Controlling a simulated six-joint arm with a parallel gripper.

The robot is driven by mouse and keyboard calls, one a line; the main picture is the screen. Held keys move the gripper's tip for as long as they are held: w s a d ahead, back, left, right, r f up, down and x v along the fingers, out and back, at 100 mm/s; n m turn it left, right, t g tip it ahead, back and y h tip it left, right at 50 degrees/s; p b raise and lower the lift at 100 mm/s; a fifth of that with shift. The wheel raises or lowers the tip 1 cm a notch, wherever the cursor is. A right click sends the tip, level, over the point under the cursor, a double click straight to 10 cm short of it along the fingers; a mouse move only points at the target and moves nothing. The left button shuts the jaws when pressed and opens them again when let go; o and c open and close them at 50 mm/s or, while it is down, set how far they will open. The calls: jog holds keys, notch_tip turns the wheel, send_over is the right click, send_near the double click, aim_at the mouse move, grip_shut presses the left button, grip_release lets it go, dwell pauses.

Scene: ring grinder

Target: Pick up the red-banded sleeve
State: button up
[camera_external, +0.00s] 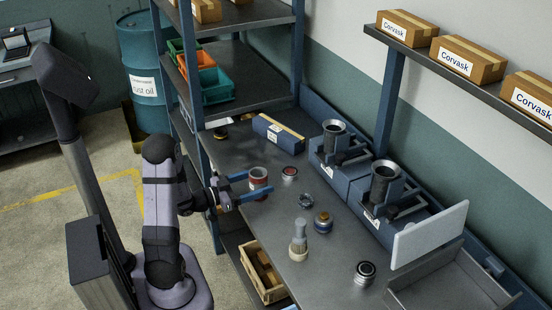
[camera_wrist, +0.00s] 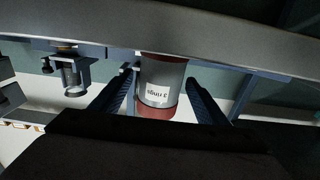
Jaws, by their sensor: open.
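The red-banded sleeve (camera_external: 259,178) stands upright on the grey workbench (camera_external: 285,240), near its left edge. In the wrist view the sleeve (camera_wrist: 160,85) is a grey cylinder with red bands at both ends and a white label. My gripper (camera_external: 249,186) reaches in from the left with its two blue fingers apart. In the wrist view my gripper (camera_wrist: 160,95) is open, with one finger on each side of the sleeve. I see gaps between the fingers and the sleeve, so it does not look clamped.
A red-topped round part (camera_external: 290,173), a metal ring (camera_external: 306,200), an orange-topped jar (camera_external: 323,222), a brush (camera_external: 299,240) and a dark round part (camera_external: 365,272) stand on the bench. Two grinder stations (camera_external: 333,140) (camera_external: 384,180) line the back. A grey tray (camera_external: 450,285) is at the right.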

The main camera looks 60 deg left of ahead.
jog(key=shift+w+p, duration=0.3)
jog(key=shift+w, duration=1.75)
jog(key=c, duration=1.2)
jog(key=shift+o, duration=0.2)
jog(key=shift+r, duration=0.15)
